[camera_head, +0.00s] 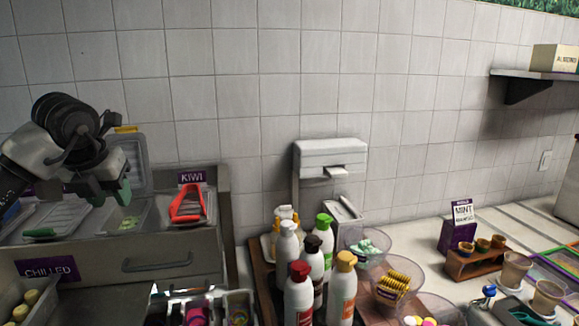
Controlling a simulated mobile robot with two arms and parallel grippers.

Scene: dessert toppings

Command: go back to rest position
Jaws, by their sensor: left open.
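My left arm comes in from the left, and its gripper (104,196) hangs over the chilled topping counter. The gripper is open, its fingers pointing down, with nothing seen between them. It is above the open bins, in front of a raised clear lid (130,160). One bin (128,222) below it holds some green pieces. My right gripper does not show.
Red tongs (187,204) lie under a KIWI sign (192,178) right of the gripper. Several sauce bottles (298,290) stand on a tray at centre. A bowl of wafers (398,278) and a wooden cup holder (474,264) are farther right. The tiled wall (240,80) closes off the back.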

